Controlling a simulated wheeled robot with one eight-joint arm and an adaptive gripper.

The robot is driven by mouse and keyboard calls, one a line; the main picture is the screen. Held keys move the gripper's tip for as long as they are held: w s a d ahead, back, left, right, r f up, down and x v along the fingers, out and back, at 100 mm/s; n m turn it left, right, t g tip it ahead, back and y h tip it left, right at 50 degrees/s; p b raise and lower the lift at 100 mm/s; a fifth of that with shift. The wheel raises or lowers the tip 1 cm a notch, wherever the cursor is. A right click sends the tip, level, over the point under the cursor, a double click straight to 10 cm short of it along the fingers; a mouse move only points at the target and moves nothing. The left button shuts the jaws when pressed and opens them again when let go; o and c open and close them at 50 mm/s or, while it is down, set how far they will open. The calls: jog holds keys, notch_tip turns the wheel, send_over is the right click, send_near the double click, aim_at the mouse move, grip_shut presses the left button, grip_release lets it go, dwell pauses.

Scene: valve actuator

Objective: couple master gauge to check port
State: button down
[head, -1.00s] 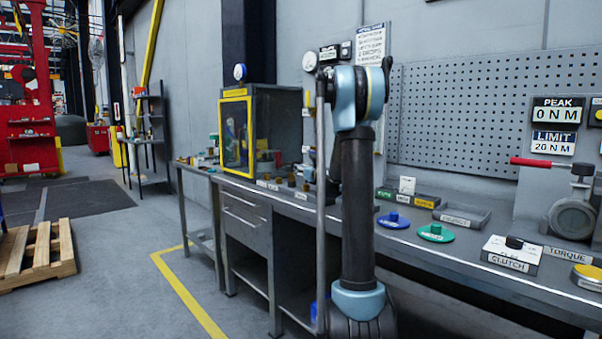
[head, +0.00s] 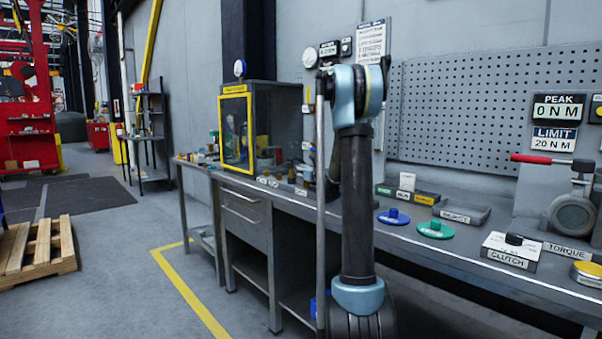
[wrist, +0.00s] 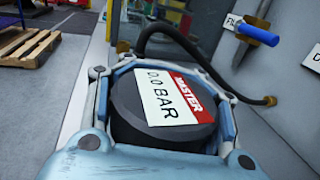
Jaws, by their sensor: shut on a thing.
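The master gauge (wrist: 150,122) is a dark, round body with a white and red label reading "MASTER" and "0.0 BAR". In the wrist view it sits inside the blue-grey fingers of my gripper (wrist: 165,72), which is shut on it. A black hose (wrist: 185,38) arches just beyond the gauge, with a brass-coloured end to the right. I cannot tell whether the hose joins the gauge. I cannot make out the check port in either view. In the head view my arm hides the gripper and the gauge.
A blue-handled valve (wrist: 256,36) beside a partly hidden label is on the wall at the upper right of the wrist view. In the head view a yellow-framed cabinet (head: 236,132) stands on the bench left of my arm. Blue (head: 394,217) and green (head: 436,229) discs lie right of it.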

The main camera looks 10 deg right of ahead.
jog(key=shift+r, duration=0.15)
jog(key=shift+r, duration=0.75)
jog(key=shift+f, duration=0.8)
dwell(1.2)
jog(key=c, duration=0.6)
grip_release()
jog(key=shift+f, duration=0.1)
jog(key=v, duration=1.2)
